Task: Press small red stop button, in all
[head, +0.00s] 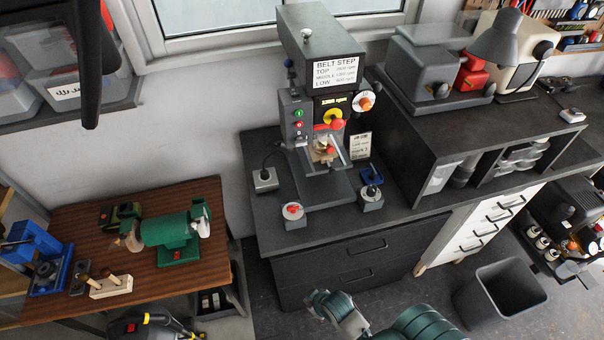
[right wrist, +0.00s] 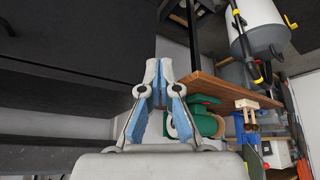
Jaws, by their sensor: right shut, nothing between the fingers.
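A grey drill press (head: 318,60) stands at the back of the dark bench. Its front panel (head: 298,115) carries a green button (head: 299,113) with small red buttons (head: 299,125) below it. A larger red knob (head: 337,124) sits to their right, on a yellow part. A separate box with a red button (head: 293,209) sits at the bench's front left. My right gripper (head: 322,302) is low in front of the bench, apart from all the buttons. In the right wrist view its fingers (right wrist: 160,82) are shut and empty. My left gripper is not in view.
A brown wooden table (head: 75,225) at left holds a green grinder (head: 172,230) and a blue vise (head: 45,260). A dark shelf unit (head: 418,133) bounds the right. A bin (head: 500,293) stands on the floor.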

